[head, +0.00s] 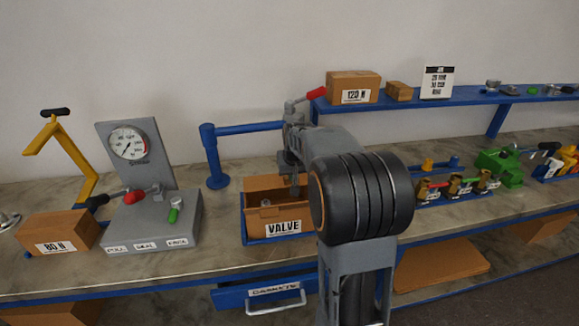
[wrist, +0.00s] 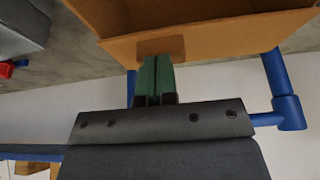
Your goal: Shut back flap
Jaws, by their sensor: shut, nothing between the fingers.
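An open cardboard box (head: 257,228) labelled VALVE sits in a blue tray on the bench, in the middle of the head view. Its back flap (head: 262,182) stands up at the rear of the box. My gripper (head: 295,191) points down at the box's rear right, beside the flap; my arm hides the box's right side. In the wrist view, my gripper's green fingers (wrist: 155,70) are together and empty. Their tips are at a darker patch on a cardboard panel (wrist: 225,35); I cannot tell whether they touch it.
A blue post with a rail (head: 212,158) stands behind the box. A grey gauge stand (head: 150,185) and a box marked 80 N (head: 60,232) are to the left. Valves (head: 455,187) stand to the right. A blue shelf (head: 430,102) runs above, and a drawer (head: 260,295) is below.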

